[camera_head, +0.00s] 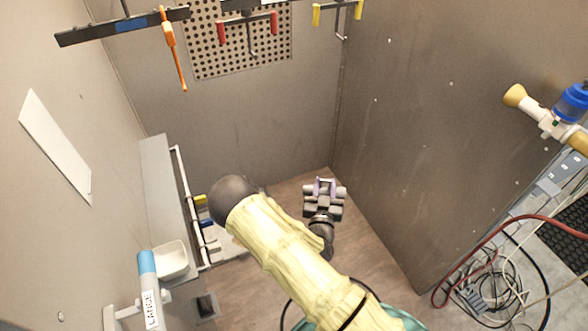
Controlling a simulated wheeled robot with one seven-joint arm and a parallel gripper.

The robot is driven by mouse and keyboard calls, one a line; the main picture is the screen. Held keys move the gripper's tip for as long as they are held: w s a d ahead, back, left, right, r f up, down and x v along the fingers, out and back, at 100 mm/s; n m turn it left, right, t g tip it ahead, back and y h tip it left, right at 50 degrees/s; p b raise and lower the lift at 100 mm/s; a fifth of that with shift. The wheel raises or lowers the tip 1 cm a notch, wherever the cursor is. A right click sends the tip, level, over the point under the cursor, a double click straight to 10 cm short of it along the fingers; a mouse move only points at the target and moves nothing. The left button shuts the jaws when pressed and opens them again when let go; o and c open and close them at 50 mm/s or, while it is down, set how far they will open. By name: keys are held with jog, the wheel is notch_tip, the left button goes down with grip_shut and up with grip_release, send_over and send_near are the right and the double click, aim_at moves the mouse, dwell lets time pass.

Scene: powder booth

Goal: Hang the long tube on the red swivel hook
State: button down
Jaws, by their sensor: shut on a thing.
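The red swivel hook (249,33) hangs at the top, in front of the perforated panel. It is a dark T-shaped bar with a red piece at each end. My gripper (324,189) is low in the middle, over the brown floor, well below the hook and apart from it.
A yellow-ended hook (338,8) hangs right of the red one. A dark bar with a blue mark (125,26) and a hanging orange tool (173,50) are at left. A grey ledge (155,190) lines the left wall. Cables and a red hose (480,222) lie at right.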

jog(key=s+d+f+y, duration=0.1)
jog(key=d+f, duration=0.3)
jog(key=d, duration=0.6)
jog(key=shift+s+d+n, duration=0.4)
jog(key=shift+s, duration=0.25)
